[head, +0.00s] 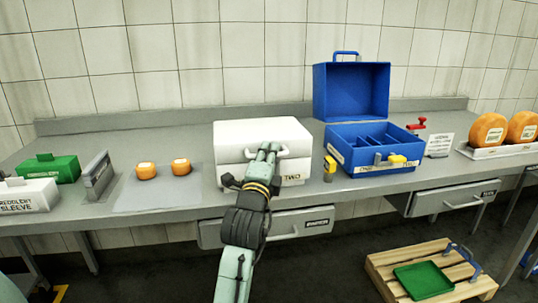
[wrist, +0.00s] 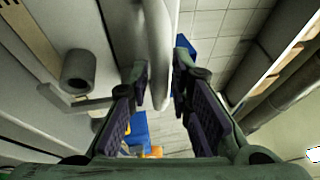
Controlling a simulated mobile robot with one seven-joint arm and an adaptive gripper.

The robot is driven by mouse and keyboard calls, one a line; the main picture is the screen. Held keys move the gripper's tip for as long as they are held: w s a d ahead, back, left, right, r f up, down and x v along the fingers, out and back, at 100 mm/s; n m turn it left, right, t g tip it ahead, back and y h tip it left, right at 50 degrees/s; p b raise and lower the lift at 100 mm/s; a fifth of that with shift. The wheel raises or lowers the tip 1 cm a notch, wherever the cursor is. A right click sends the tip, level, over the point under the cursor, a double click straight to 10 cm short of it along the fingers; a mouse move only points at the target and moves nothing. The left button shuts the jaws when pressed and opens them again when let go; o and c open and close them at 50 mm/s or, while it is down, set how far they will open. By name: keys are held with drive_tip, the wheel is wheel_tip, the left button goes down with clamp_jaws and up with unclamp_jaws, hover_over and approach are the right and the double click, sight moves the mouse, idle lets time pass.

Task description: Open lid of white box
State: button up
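The white box (head: 230,176) stands on the bench in the middle of the head view, its lid (head: 262,130) down. A label on its front reads "TWO". A pale bar handle (head: 285,153) crosses the lid's front; my gripper (head: 268,150) hides its middle. In the wrist view the handle (wrist: 158,50) runs between the two fingers of my gripper (wrist: 160,80). The fingers are parted on either side of the bar, close to it, with a narrow gap showing. I cannot tell whether either finger touches it.
Right of the box are a small yellow item (head: 329,168) and an open blue toolbox (head: 350,155). Left are two orange cheeses (head: 146,171) on a grey mat (head: 150,200) and a green box (head: 62,170). A drawer (head: 270,230) is below. A wooden pallet (head: 395,262) lies on the floor.

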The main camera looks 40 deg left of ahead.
clamp_jaws()
drive_tip(key=shift+r, duration=0.1)
idle(0.5)
